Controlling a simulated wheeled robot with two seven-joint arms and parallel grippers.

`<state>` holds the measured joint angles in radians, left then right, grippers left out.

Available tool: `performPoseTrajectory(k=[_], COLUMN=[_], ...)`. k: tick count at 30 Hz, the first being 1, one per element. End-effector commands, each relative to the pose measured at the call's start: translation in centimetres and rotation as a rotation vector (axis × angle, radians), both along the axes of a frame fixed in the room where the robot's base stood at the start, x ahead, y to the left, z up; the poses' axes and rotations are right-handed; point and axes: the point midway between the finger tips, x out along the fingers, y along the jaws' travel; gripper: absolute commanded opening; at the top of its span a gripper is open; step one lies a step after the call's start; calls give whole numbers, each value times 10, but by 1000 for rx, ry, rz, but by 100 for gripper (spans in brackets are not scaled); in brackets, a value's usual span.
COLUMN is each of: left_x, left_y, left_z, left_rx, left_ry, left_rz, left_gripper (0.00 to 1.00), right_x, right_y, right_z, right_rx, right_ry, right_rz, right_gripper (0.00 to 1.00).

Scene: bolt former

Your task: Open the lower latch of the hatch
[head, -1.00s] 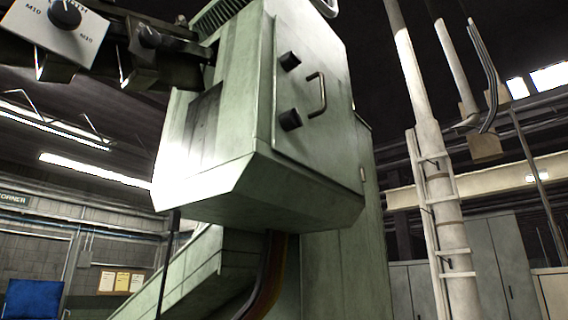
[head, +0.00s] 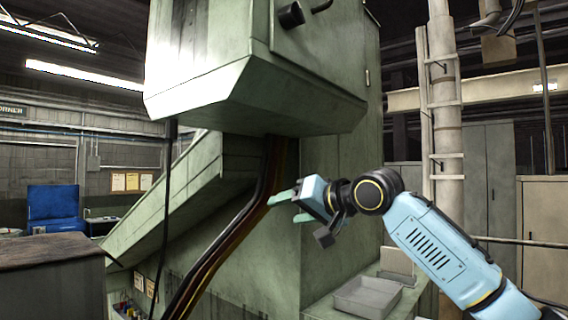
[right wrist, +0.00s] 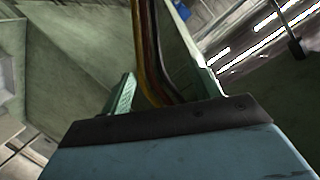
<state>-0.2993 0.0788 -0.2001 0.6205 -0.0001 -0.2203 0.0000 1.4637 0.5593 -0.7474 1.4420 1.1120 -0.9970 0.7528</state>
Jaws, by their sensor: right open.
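The lower latch (head: 291,14) is a dark knob near the top edge of the head view, at the lower left of the hatch (head: 335,50) on the pale green machine box. A small part of the dark hatch handle (head: 321,5) shows to its right; the upper latch is out of the picture. My right gripper (head: 287,208) is open and empty. It appears well below the hatch, in front of the machine's lower body. Its two green fingers also show apart in the right wrist view (right wrist: 165,88), with nothing between them at the tips. My left gripper is not in view.
Dark and brown cables (head: 232,232) run down from under the machine box (head: 250,103). A grey tray (head: 367,297) lies on a ledge below my right arm. A ladder (head: 445,130) stands at the right. A dark-topped cabinet (head: 55,250) stands at the lower left.

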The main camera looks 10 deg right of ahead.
Motion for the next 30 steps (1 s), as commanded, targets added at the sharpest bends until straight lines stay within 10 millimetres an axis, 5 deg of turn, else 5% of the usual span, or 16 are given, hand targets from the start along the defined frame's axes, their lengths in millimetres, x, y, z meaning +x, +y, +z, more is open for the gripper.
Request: performPoseTrajectory(k=[1, 6, 15, 22, 30], left_x=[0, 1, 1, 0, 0], left_y=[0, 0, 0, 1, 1], left_z=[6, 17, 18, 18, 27], left_rx=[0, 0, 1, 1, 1], left_ry=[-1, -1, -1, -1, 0], left_rz=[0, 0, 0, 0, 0], left_gripper=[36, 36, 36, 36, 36], right_x=[-24, -117, -212, -243, -214], right_y=[5, 21, -6, -19, 5], right_z=[46, 150, 271, 309, 313], right_rx=[-6, -35, 116, 199, 202], right_ry=[-32, -73, -128, -152, -151], right_rz=[22, 90, 85, 88, 89], right_gripper=[62, 62, 62, 62, 62])
